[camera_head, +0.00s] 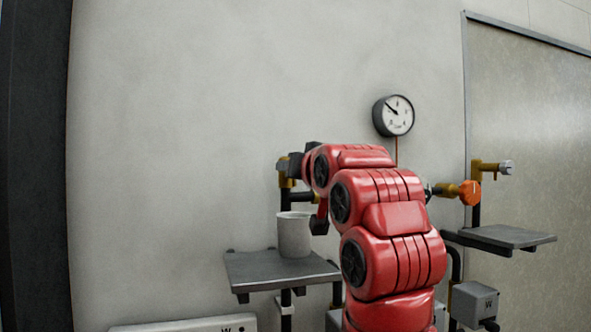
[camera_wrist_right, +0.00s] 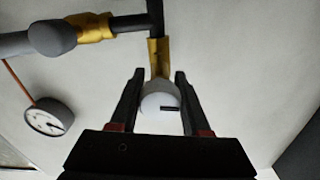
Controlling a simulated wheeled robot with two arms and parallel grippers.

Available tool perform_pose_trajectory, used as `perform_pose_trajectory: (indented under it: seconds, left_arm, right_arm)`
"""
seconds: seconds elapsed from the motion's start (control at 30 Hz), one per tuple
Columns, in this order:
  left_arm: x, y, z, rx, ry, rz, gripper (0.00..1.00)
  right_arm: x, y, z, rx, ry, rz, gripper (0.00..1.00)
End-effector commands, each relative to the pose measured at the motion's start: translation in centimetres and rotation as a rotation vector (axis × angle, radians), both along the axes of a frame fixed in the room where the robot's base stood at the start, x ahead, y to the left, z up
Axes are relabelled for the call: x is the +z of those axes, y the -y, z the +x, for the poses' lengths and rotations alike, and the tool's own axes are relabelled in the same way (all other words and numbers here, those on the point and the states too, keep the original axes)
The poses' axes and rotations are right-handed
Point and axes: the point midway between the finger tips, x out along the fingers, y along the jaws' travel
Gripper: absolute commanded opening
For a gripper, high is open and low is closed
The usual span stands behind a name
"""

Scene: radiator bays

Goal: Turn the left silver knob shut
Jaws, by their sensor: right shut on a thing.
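The left silver knob (camera_wrist_right: 158,98) is a pale round cap with a dark mark, on a brass valve (camera_wrist_right: 158,58) joined to a dark pipe. In the right wrist view it sits between the two fingers of my right gripper (camera_wrist_right: 160,76), which is shut on it. In the head view my right gripper (camera_head: 292,165) is at the left brass valve (camera_head: 284,181) and hides the knob. Another silver knob (camera_head: 506,168) is on a brass valve at the far right. My left gripper is not in view.
A grey cup (camera_head: 294,237) stands on a dark shelf (camera_head: 250,268) just below my right gripper. A gauge (camera_head: 397,115) hangs on the wall. An orange knob (camera_head: 470,192) and an empty shelf (camera_head: 510,236) are at the right. The wall on the left is clear.

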Motion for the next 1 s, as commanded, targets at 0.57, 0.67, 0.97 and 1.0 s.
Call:
perform_pose_trajectory:
  seconds: [0.57,0.67,0.97,1.0]
  left_arm:
    - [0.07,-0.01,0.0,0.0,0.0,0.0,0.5]
    - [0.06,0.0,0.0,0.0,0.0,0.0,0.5]
    - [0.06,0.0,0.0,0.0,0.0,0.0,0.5]
    - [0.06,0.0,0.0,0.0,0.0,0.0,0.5]
  right_arm:
    - [0.15,0.04,-0.03,-0.002,0.062,-0.178,0.0]
    - [0.13,0.04,-0.02,-0.002,0.062,-0.181,0.0]
    - [0.1,0.04,-0.01,-0.001,0.06,-0.18,0.54]
    - [0.1,0.04,-0.01,-0.001,0.06,-0.179,0.61]
